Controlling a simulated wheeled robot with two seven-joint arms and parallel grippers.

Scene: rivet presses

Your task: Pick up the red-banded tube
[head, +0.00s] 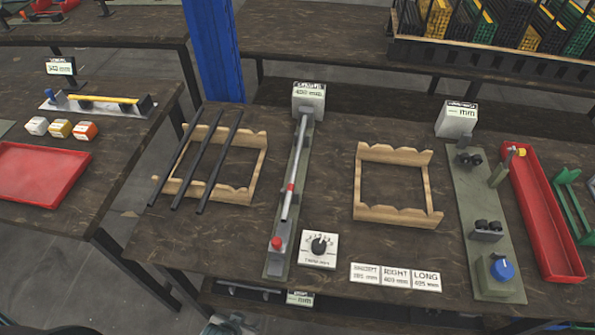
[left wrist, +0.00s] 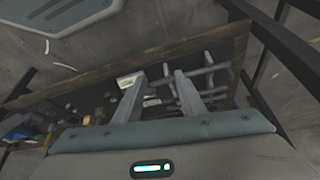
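The red-banded tube (head: 296,160) is a thin grey tube with a red band. In the head view it lies lengthwise along a narrow grey-green gauge fixture (head: 274,266), between a display block (head: 309,100) at the far end and a red knob (head: 277,244) at the near end. My left gripper (left wrist: 160,85) shows in the left wrist view with its two fingers apart and nothing between them. It is away from the tube, and the tube cannot be made out in that view. My right gripper is not in view.
A wooden rack (head: 258,172) with three black rods (head: 203,160) stands left of the fixture. An empty wooden rack (head: 427,190) stands right of it. A red tray (head: 545,215) is at the right.

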